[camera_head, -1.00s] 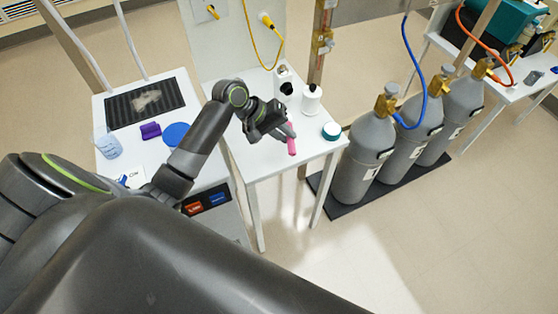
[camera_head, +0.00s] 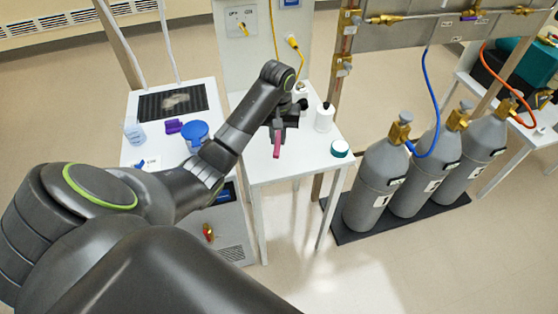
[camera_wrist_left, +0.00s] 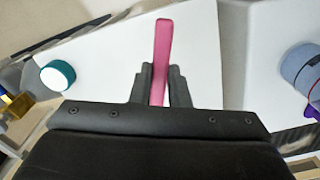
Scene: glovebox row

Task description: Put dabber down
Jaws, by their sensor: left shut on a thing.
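My left gripper (camera_head: 278,128) is over the small white table in the head view. It is shut on a pink stick, which I take to be the dabber (camera_head: 277,147). In the left wrist view the dabber (camera_wrist_left: 163,45) stands out between the two dark fingers (camera_wrist_left: 161,80), pointing away from the wrist. White tabletop shows behind it; I cannot tell whether the dabber touches the table. My right gripper is not in view.
Grey gas cylinders (camera_head: 377,178) stand at right. The table's front is clear.

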